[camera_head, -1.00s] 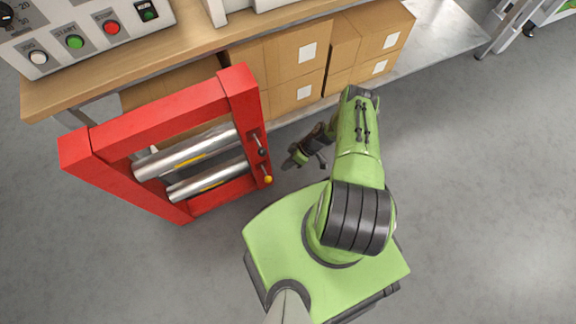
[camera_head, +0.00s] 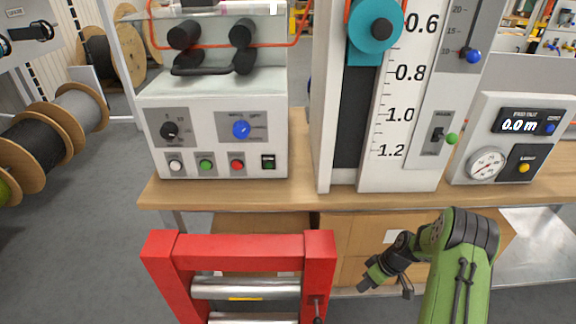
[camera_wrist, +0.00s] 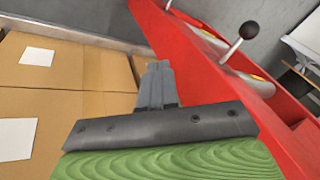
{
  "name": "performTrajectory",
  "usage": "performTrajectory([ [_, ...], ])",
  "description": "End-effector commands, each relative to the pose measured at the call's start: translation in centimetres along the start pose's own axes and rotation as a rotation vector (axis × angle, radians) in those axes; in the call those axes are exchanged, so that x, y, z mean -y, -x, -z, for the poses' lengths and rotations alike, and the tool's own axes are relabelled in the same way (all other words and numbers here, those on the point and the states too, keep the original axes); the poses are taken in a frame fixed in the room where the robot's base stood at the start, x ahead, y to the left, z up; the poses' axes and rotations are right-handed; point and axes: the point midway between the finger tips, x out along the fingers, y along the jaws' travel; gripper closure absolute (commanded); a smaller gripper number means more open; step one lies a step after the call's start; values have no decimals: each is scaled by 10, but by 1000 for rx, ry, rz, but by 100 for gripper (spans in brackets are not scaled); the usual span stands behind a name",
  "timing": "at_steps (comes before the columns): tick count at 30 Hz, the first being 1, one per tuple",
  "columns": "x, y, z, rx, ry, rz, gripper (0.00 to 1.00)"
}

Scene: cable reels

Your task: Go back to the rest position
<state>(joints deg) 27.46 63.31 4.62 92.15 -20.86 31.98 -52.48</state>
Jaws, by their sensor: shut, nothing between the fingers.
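My gripper (camera_head: 362,284) is at the end of my green arm, in front of the workbench and to the right of the red frame. In the wrist view my gripper (camera_wrist: 159,72) shows its two grey fingers close together, with nothing between them. The red frame (camera_head: 240,246) stands low in front of the bench with silver rollers (camera_head: 246,288) across it. In the wrist view the red frame (camera_wrist: 190,60) runs past on the right, with a black-knobbed lever (camera_wrist: 235,42). I cannot tell how close my fingers are to it.
A wooden workbench (camera_head: 225,195) carries a control box (camera_head: 215,135), a tall scale panel (camera_head: 400,150) and a meter box (camera_head: 515,140). Cardboard boxes (camera_head: 350,232) sit under the bench; they fill the left of the wrist view (camera_wrist: 80,65). Cable reels (camera_head: 45,140) stand at left.

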Motion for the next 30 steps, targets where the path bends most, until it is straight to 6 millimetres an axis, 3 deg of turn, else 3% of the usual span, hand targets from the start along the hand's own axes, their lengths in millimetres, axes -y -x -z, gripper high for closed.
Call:
performTrajectory([
  [1,11,34,15,14,-6,-44,100],
  [7,76,147,47,42,-99,-204,100],
  [11,132,207,49,20,-172,-307,100],
  [15,194,255,34,-39,-261,-405,100],
  [21,264,290,-6,-150,-385,-493,100],
  [30,317,299,-63,-304,-519,-534,100],
])
